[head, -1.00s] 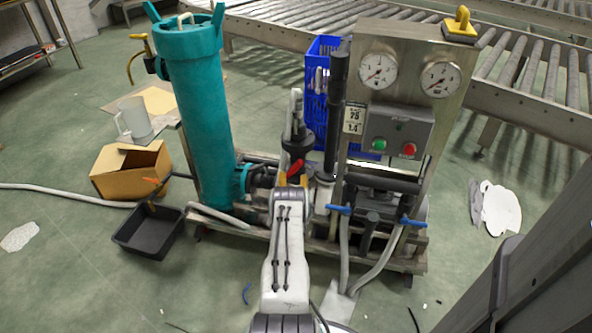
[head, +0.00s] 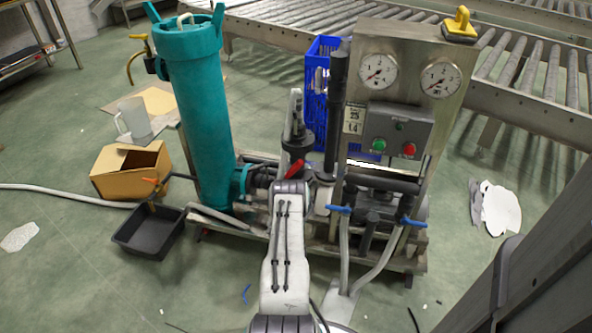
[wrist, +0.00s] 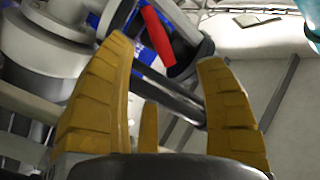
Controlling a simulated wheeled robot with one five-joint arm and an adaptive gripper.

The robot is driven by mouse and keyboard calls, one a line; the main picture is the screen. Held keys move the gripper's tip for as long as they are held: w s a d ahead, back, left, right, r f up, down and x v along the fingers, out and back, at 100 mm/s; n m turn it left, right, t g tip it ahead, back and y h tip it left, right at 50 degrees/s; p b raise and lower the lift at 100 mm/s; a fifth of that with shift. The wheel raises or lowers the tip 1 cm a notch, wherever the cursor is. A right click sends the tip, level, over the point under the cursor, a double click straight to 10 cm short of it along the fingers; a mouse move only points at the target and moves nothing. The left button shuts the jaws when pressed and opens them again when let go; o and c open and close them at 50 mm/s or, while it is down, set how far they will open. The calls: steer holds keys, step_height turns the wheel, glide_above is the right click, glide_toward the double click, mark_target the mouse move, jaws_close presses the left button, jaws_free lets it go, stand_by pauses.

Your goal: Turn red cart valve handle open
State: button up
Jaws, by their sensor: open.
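The red valve handle (head: 295,169) shows in the head view on the cart's pipework, just above the end of my arm. In the wrist view the red handle (wrist: 157,36) is a short bar at the top, beyond and between my fingertips, on a grey round valve part. My gripper (wrist: 165,55) has its yellow fingers spread apart with nothing between them; it is open. The handle appears apart from both fingers. In the head view my arm hides the gripper and the lower part of the valve.
The cart holds a teal cylinder (head: 198,115) and a gauge panel (head: 409,75). Blue-handled valves (head: 340,209) sit at right. A black tray (head: 150,231) and a cardboard box (head: 130,172) stand on the floor at left. Open floor lies in front.

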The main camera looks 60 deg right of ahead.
steer(key=shift+v, duration=2.25)
steer(key=shift+o, duration=0.3)
